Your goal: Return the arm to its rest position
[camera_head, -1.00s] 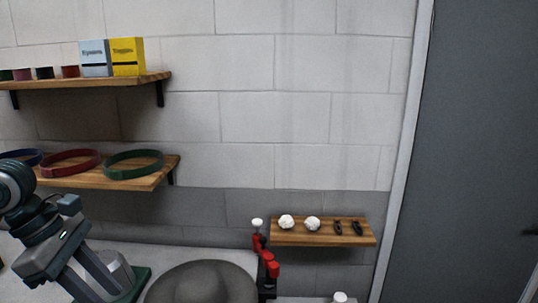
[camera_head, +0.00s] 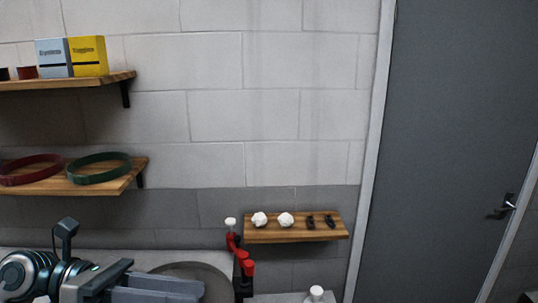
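My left arm enters at the lower left. Its gripper (camera_head: 155,287) lies low in the picture, pointing right, in front of the grey rounded dome (camera_head: 205,272). The bottom edge cuts off part of the gripper, and I cannot tell whether its fingers are apart or together. I see nothing clearly held in it. A red lever (camera_head: 247,266) with a white knob stands just right of the dome. My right gripper is not in view.
A small wooden shelf (camera_head: 330,232) holds two white balls (camera_head: 273,219) and two dark small items. Upper left shelves hold a green band (camera_head: 98,168), a red band (camera_head: 28,170) and boxes (camera_head: 88,56). A grey door (camera_head: 450,130) is at right. A white-capped item (camera_head: 316,293) shows at the bottom.

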